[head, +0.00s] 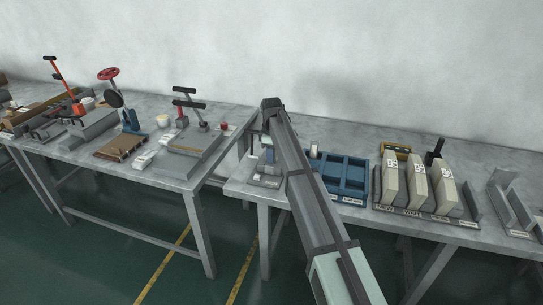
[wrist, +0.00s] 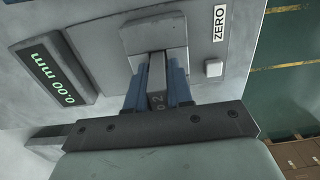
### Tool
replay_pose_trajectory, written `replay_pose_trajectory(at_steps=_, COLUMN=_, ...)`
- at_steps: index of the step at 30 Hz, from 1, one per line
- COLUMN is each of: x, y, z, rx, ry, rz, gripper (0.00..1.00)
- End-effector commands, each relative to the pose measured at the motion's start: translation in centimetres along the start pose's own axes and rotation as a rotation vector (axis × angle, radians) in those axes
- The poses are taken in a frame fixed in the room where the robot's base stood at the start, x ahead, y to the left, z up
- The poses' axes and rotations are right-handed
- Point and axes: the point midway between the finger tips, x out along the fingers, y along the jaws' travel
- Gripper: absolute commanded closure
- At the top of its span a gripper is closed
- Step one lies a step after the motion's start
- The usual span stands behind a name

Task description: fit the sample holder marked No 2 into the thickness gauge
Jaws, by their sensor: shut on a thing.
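The thickness gauge (wrist: 105,60) fills most of the wrist view, a grey body with a green display reading 0.00 mm and a white button by the ZERO label. In the head view the gauge (head: 265,180) stands near the table's front edge, partly covered by my arm. My gripper (wrist: 158,80) has its blue fingers shut on a narrow grey sample holder (wrist: 157,101) marked with a 2. The holder points at the gauge's protruding grey block (wrist: 154,34). I cannot tell whether its far end is inside or only against the block. The head view mostly hides the fingers.
A blue compartment tray (head: 350,200) lies just right of my arm. Farther right, several beige blocks (head: 416,184) stand in a rack, with a grey bracket (head: 512,205) beyond. A second table at left holds presses and a grey plate (head: 190,150). A gap separates the tables.

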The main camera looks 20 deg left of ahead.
Motion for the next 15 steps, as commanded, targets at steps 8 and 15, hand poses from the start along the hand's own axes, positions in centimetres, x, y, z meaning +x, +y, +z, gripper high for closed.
replay_pose_trajectory(at_steps=8, x=0.22, y=0.02, z=-0.01, rx=0.0, ry=0.0, rz=0.001, gripper=1.0)
replay_pose_trajectory(at_steps=15, x=0.81, y=0.0, z=-0.01, rx=0.0, ry=0.0, rz=0.0, gripper=1.0)
